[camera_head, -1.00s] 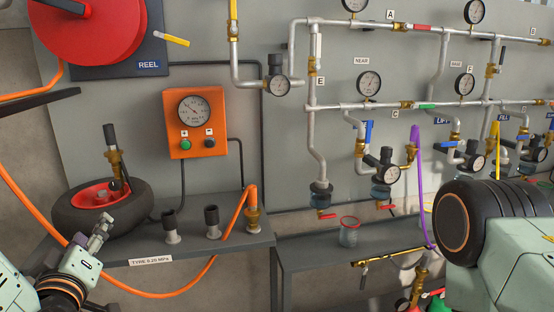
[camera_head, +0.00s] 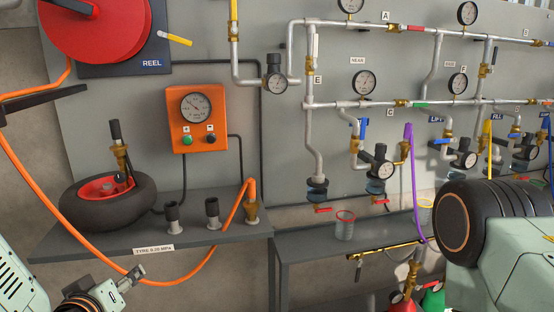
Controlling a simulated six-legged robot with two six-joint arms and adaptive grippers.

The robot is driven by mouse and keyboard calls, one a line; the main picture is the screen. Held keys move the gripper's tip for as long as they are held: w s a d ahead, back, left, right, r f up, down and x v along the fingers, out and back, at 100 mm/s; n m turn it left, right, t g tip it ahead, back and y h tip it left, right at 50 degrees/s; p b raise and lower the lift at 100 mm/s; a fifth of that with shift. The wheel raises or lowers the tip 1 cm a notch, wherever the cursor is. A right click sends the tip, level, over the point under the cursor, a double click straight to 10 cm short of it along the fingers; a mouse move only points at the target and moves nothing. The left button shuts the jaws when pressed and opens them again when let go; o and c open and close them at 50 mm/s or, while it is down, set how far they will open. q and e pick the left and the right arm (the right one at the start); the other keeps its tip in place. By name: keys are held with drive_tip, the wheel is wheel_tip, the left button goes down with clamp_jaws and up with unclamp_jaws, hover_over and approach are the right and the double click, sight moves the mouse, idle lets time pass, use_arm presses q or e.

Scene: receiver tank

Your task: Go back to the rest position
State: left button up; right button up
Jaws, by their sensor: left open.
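My left gripper (camera_head: 132,277) is at the lower left, open and empty, in front of and below the grey shelf (camera_head: 60,248). It is apart from the tyre and the fittings. My left arm comes in from the lower left corner. My right gripper is not in view. Part of my own body fills the lower right.
A tyre (camera_head: 84,212) with a brass fitting lies on the shelf, beside dark-topped fittings (camera_head: 212,213). An orange hose (camera_head: 62,227) hangs close by my left gripper. An orange gauge box (camera_head: 197,119) and pipes (camera_head: 310,135) are on the wall. A glass jar (camera_head: 345,226) stands on the lower bench.

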use_arm(q)
drive_tip(key=s+d+f+m+g+h, duration=0.1)
drive_tip(key=s+d+f+m+g, duration=0.2)
drive_tip(key=s+f, duration=0.45)
drive_tip(key=s+d+f+m+g+h, duration=0.1)
drive_tip(key=s+d+f+g, duration=0.1)
drive_tip(key=s+f+g, duration=0.5)
drive_tip(key=s+d+f+m+g, duration=0.1)
drive_tip(key=s+f, duration=0.4)
drive_tip(key=s, duration=0.3)
drive_tip(key=s+f+m+g, duration=0.1)
drive_tip(key=s+f+g, duration=0.1)
drive_tip(key=s+f, duration=0.4)
drive_tip(key=shift+s+d, duration=0.4)
drive_tip(key=shift+s, duration=0.8)
